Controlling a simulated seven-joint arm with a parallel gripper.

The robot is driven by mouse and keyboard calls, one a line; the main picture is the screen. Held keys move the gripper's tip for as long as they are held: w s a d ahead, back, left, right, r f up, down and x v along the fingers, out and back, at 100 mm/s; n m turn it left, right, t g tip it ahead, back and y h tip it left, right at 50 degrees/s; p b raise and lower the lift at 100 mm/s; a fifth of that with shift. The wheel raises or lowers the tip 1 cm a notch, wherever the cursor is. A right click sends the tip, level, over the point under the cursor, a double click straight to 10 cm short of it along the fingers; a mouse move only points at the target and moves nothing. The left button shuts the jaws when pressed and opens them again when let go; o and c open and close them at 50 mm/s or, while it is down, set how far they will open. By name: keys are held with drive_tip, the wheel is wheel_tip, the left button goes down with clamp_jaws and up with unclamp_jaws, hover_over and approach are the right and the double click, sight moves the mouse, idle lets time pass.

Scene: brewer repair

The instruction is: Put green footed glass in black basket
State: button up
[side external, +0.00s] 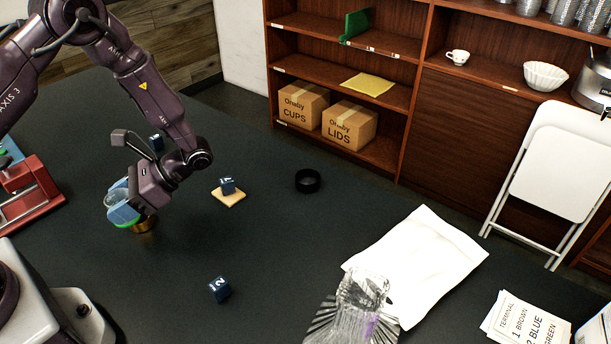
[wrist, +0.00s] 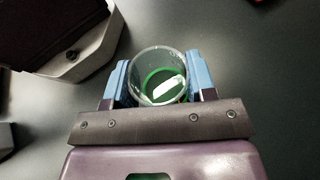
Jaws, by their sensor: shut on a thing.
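My gripper (side external: 121,203) is at the left of the side view, low over the dark table. Its blue fingers are shut on the green footed glass (side external: 128,224), a clear glass with green low on it, partly hidden by the fingers. In the wrist view the glass (wrist: 160,78) stands between the two fingers of my gripper (wrist: 160,84); I look into its open mouth and see a green ring and a pale patch inside. Whether it touches the table is unclear. A low, round, black open ring-shaped thing (side external: 307,180) lies mid-table; I cannot tell if it is the black basket.
A gold object (side external: 145,224) is close beside the glass. Blue numbered cubes stand nearby, one (side external: 227,185) on a tan pad, another (side external: 219,289) nearer the front. A red fixture (side external: 30,195) is at left. A white sheet (side external: 425,260) and a clear crinkled thing (side external: 355,310) lie right.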

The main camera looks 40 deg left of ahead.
drive_tip(key=d+n+h, duration=0.9)
drive_tip(key=n+h, duration=0.1)
drive_tip(key=h, duration=0.1)
drive_tip(key=w+d+r+n+t+h, duration=0.5)
drive_tip(key=w+d+n+t+h, duration=0.35)
drive_tip(key=w+n+t, duration=0.45)
drive_tip(key=w+a+r+n+t+y, duration=0.3)
drive_tip(key=w+r+n+t+y, duration=0.1)
drive_tip(key=w+n+t, duration=0.45)
drive_tip(key=n, duration=0.1)
hover_over(308, 181)
drive_tip(key=shift+h, duration=0.25)
drive_tip(key=f, duration=0.6)
drive_tip(key=s+f, duration=0.1)
drive_tip(key=f, duration=0.3)
drive_tip(key=shift+d, duration=0.3)
drive_tip(key=shift+w+f, duration=0.1)
drive_tip(key=shift+f, duration=1.45)
